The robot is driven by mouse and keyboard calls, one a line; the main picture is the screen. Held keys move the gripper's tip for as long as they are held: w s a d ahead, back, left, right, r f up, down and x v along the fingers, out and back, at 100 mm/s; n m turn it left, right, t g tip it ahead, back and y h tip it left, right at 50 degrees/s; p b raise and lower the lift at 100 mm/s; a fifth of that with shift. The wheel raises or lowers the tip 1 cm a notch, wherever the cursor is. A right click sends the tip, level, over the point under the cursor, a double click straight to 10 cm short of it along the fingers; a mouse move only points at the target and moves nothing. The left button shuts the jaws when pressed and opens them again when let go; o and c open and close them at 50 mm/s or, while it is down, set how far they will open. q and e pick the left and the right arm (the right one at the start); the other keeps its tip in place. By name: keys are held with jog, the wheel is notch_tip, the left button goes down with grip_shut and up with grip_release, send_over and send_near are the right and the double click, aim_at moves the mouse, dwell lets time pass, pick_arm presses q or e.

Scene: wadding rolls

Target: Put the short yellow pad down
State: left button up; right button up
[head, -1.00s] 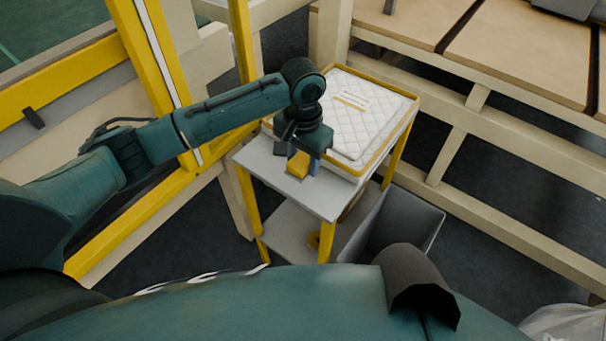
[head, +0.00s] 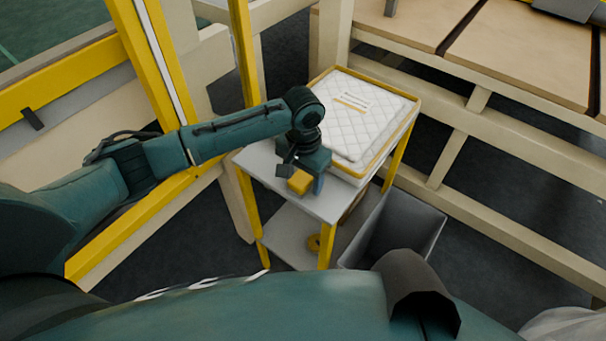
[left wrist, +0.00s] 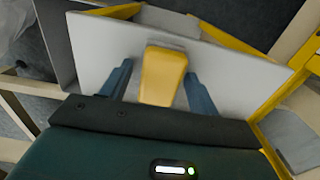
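The short yellow pad (head: 300,182) is at the near part of the small cart's pale top (head: 262,165). In the left wrist view the pad (left wrist: 163,76) lies between the two blue fingers of my left gripper (left wrist: 160,82). A gap shows between the left finger and the pad; the right finger is close beside it. The gripper looks open around the pad. In the head view my left gripper (head: 308,178) is low over the cart top. Whether the pad's underside touches the top is hidden. My right gripper is not in view.
A white quilted stack (head: 362,125) with a yellow rim fills the back of the cart top. A grey bin (head: 400,228) stands right of the cart. Yellow posts and beige beams stand around.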

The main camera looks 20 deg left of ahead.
aim_at(303, 176)
pick_arm(q)
jog(key=shift+o, duration=0.4)
notch_tip(303, 176, up, 12)
jog(key=p, duration=0.1)
jog(key=shift+r, duration=0.15)
dwell(0.5)
